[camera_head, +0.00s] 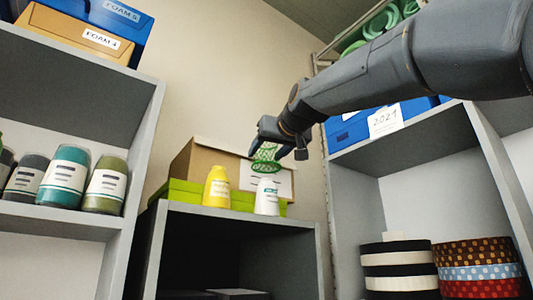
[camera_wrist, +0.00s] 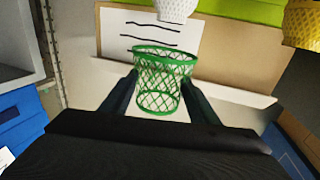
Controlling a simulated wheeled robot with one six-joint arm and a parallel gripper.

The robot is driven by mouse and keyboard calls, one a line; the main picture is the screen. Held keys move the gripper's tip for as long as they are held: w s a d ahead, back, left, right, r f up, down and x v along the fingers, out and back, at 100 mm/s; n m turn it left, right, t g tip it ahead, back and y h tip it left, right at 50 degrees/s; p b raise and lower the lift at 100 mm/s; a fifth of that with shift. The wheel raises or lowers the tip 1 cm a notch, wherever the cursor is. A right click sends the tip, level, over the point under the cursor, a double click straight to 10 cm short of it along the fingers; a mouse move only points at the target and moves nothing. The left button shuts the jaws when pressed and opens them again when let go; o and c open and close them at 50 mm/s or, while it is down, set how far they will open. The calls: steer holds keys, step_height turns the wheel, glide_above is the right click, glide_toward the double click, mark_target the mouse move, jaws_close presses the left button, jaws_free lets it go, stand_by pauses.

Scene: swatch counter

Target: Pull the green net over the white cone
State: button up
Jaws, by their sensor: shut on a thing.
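The white cone (camera_head: 267,197) stands upright on the grey middle shelf in the head view. Part of it shows at the top edge of the wrist view (camera_wrist: 176,8). My gripper (camera_head: 279,150) is shut on the green net (camera_head: 264,158), a small open mesh sleeve with solid rims. The net hangs just above the white cone in the head view; I cannot tell whether they touch. In the wrist view the net (camera_wrist: 162,85) sits between my two dark fingers, its wide rim up in the picture, apart from the cone.
A yellow cone (camera_head: 216,187) stands left of the white one on the shelf top (camera_head: 180,206). Behind are a cardboard box (camera_head: 197,155) and a lime green box (camera_head: 182,190). Shelves with teal and green containers (camera_head: 64,172) stand left, ribbon rolls (camera_head: 480,268) right.

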mark_target(270, 191)
steer(key=shift+f+b, duration=5.55)
steer(key=shift+f, duration=0.5)
steer(key=o, duration=1.2)
steer(key=shift+s, duration=0.1)
steer(key=b+v, duration=0.1)
steer(key=v, duration=0.2)
steer(key=b+v, duration=0.2)
steer(key=shift+s+d+f, duration=0.15)
steer(key=shift+s+f, duration=0.05)
steer(key=shift+s, duration=0.2)
steer(key=shift+s+d+b, duration=0.15)
steer(key=shift+s+b, duration=0.2)
steer(key=shift+b, duration=0.3)
steer(key=shift+s+d+r+b, duration=0.1)
steer(key=shift+s+d+b, duration=0.05)
steer(key=shift+s+b, duration=0.35)
